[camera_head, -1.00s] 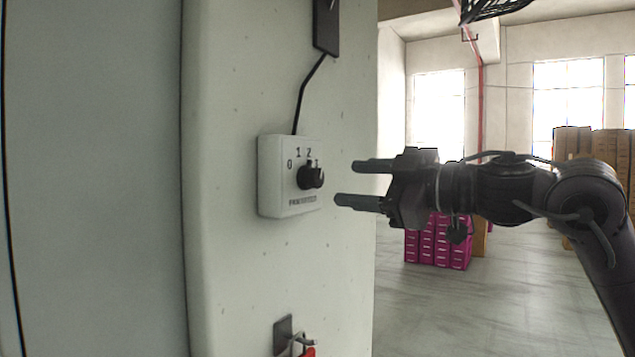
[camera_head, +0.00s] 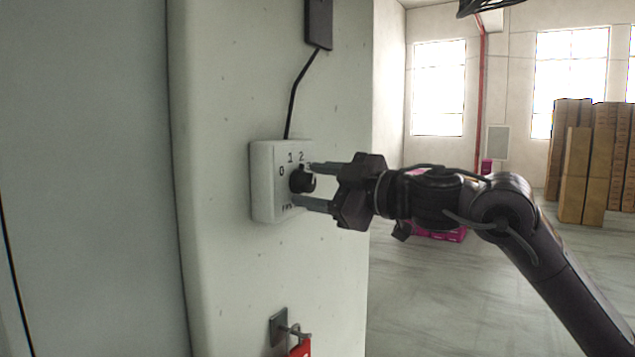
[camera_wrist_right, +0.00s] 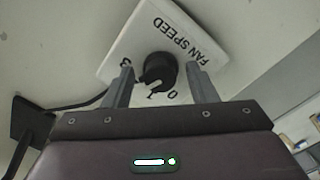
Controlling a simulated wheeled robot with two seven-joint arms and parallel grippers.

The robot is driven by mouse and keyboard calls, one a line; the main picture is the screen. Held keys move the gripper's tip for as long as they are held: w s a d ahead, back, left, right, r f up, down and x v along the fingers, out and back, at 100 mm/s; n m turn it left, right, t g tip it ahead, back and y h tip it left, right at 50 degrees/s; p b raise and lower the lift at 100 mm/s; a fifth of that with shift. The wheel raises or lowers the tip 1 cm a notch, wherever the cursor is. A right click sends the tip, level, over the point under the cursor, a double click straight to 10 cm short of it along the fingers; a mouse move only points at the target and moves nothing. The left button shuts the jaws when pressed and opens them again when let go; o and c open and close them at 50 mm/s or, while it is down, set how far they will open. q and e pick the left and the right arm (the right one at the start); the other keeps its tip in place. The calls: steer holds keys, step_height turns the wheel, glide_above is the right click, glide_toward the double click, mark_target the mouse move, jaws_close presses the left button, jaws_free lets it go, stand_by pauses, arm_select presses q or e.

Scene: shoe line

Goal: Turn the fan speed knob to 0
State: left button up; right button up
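The black fan speed knob (camera_head: 302,179) is on a white control box (camera_head: 262,190) on the pale column. Marks 0, 1 and 2 show along the box's upper left in the head view. My right gripper (camera_head: 304,186) is open, with one finger above the knob and one below it. In the right wrist view the knob (camera_wrist_right: 157,72) sits between the two spread fingers (camera_wrist_right: 161,86), with a gap on each side. The box (camera_wrist_right: 130,30) reads FAN SPEED, with 0 and 3 visible. Which mark the knob points at is unclear. My left gripper is not in view.
A black cable (camera_head: 292,100) runs from the box up to a dark plate (camera_head: 319,22). Below the box is a metal hook (camera_head: 290,328) with a red item (camera_head: 300,347) on it. Cardboard boxes (camera_head: 585,160) stand far off at the right. The floor there is open.

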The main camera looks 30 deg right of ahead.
steer(key=c, duration=0.9)
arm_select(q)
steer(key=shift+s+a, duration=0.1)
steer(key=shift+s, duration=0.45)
arm_select(e)
steer(key=shift+c, duration=0.2)
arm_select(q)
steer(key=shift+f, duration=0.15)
arm_select(e)
steer(key=shift+n, duration=0.3)
steer(key=n, duration=0.2)
steer(key=shift+n+b, duration=0.3)
steer(key=shift+b, duration=0.1)
steer(key=n, duration=0.4)
steer(key=shift+r+n+b, duration=0.1)
steer(key=shift+n+b, duration=0.2)
steer(key=n, duration=0.4)
steer(key=shift+n, duration=0.4)
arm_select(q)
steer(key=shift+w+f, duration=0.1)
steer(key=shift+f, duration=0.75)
arm_select(e)
steer(key=shift+r+n+y, duration=0.1)
steer(key=shift+n+y, duration=0.2)
steer(key=shift+n, duration=1.5)
